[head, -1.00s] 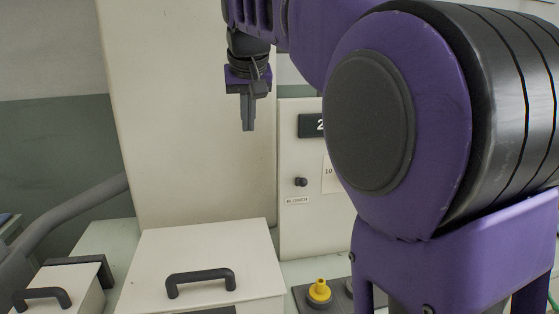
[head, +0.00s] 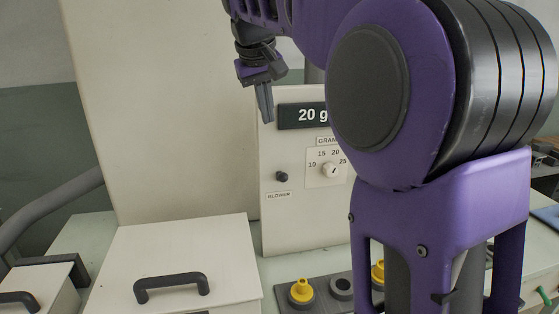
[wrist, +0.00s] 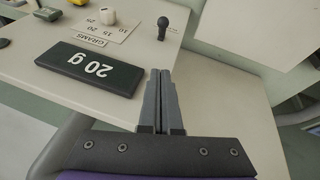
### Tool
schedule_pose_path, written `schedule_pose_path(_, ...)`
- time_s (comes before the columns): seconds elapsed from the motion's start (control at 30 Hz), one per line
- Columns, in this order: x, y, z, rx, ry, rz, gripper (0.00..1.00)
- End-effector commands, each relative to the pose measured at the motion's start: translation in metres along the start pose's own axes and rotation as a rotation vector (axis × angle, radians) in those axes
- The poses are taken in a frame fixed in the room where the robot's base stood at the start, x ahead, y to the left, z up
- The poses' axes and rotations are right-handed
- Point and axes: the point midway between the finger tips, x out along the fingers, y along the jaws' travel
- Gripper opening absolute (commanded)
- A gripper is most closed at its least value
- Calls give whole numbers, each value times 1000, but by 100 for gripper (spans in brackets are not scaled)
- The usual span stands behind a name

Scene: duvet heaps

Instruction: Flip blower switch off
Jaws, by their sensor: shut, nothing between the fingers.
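The blower switch (head: 281,177) is a small dark knob on the cream panel, just above the BLOWER label (head: 279,196). In the wrist view the switch (wrist: 163,24) stands out from the panel face, beyond my fingertips. My gripper (head: 266,120) points down above and slightly left of the switch in the head view, apart from it. In the wrist view my gripper's fingers (wrist: 160,74) are together with nothing between them, close to the edge of the black 20 g display (wrist: 90,68).
A gram dial (head: 331,170) sits right of the switch. A lidded box with a black handle (head: 171,286) stands in front of a tall cream cabinet wall (head: 170,110). Yellow knobs (head: 301,290) stand on a dark base below the panel.

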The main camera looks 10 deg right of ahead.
Motion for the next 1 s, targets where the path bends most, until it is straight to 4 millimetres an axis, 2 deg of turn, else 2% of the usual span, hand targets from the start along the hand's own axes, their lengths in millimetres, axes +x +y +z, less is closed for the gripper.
schedule_pose_path(0.13, 5, 0, 0, 1, -1, 0, 0)
schedule_pose_path(0.27, 21, 0, 1, 1, -3, 0, 0)
schedule_pose_path(0.67, 105, 0, 1, 1, -3, 0, 0)
schedule_pose_path(0.8, 118, 0, 17, 2, 0, 0, 0)
schedule_pose_path(1.0, 128, 0, 27, 1, 1, 0, 0)
